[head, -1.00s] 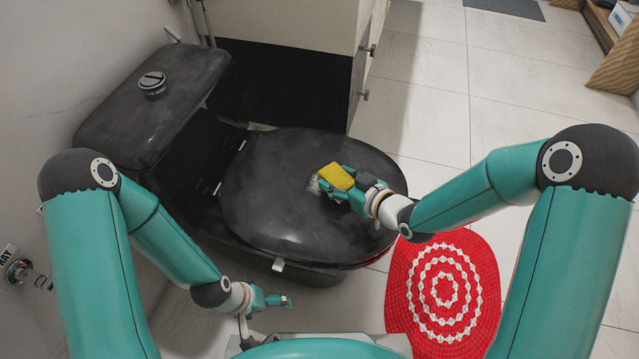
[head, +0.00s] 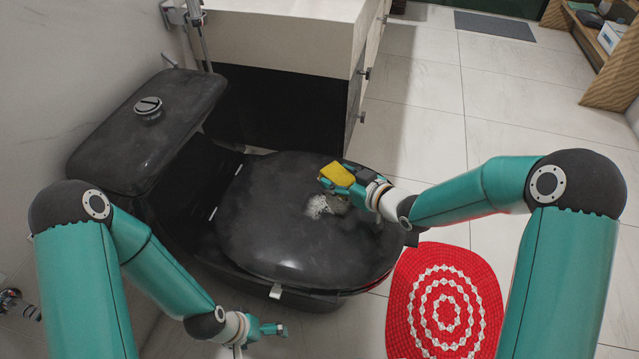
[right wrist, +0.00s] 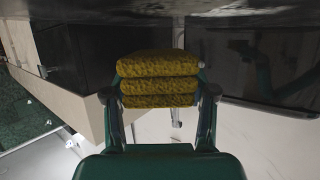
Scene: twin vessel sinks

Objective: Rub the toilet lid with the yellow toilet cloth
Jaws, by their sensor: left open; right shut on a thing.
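The black toilet (head: 190,190) has its lid (head: 262,225) lowered. A whitish speckled patch (head: 318,207) shows on the lid. My right gripper (head: 338,181) is shut on the yellow toilet cloth (head: 338,174), over the far right part of the lid, beyond the patch. In the right wrist view the folded cloth (right wrist: 158,78) sits in layers between the two fingers. I cannot tell whether the cloth touches the lid. My left gripper (head: 276,329) is open and empty, low in front of the toilet.
A red and white round-patterned mat (head: 443,300) lies on the floor right of the toilet. A pale-topped cabinet (head: 285,75) stands behind it. A wooden shelf (head: 610,75) is at the far right. The tiled floor between is clear.

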